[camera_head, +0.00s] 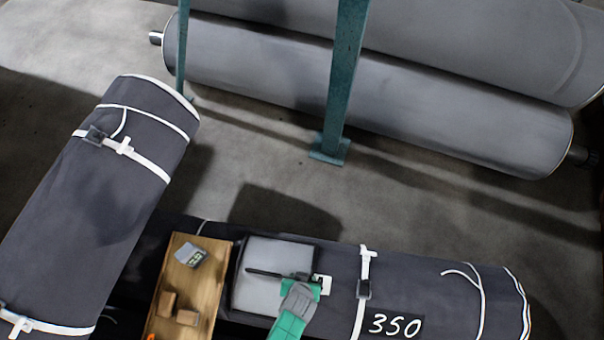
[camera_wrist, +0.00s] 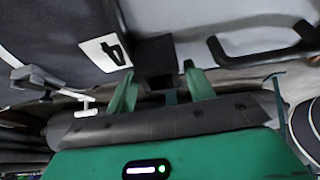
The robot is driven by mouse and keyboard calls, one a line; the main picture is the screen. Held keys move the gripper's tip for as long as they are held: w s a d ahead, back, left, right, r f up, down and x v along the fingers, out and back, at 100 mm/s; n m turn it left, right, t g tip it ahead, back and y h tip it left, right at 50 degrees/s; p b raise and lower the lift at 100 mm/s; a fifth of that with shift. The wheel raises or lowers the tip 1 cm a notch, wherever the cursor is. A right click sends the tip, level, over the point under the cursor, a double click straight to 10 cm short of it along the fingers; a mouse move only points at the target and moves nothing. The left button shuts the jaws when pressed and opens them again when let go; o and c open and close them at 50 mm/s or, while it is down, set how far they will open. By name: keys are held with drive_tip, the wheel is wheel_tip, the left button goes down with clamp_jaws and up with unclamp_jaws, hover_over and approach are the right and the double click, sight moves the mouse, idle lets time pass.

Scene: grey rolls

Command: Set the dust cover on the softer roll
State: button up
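A light grey, box-like piece with dark sides, possibly the dust cover (camera_head: 262,298), sits on the near dark roll (camera_head: 450,290). A black bar handle (camera_head: 262,272) lies across it, and a black handle also shows in the wrist view (camera_wrist: 262,55). My gripper (camera_head: 315,284) is at the piece's right side, near the handle's end. In the wrist view its two green fingers (camera_wrist: 162,92) stand apart with a dark block beyond or between them; I see no clear contact. A second dark strapped roll (camera_head: 95,200) lies at the left. Which roll is softer cannot be told.
A wooden board (camera_head: 205,300) left of the grey piece bears a small keypad device (camera_head: 190,254) and small brown blocks. A "350" label (camera_head: 395,326) marks the near roll. A teal post (camera_head: 342,80) stands before large grey rolls (camera_head: 380,95). The floor between is clear.

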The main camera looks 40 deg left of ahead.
drive_tip(key=shift+o, duration=0.9)
drive_tip(key=p+v, duration=0.4)
drive_tip(key=v, duration=0.3)
drive_tip(key=shift+r+p, duration=0.3)
drive_tip(key=shift+r, duration=0.05)
drive_tip(key=shift+s, duration=0.1)
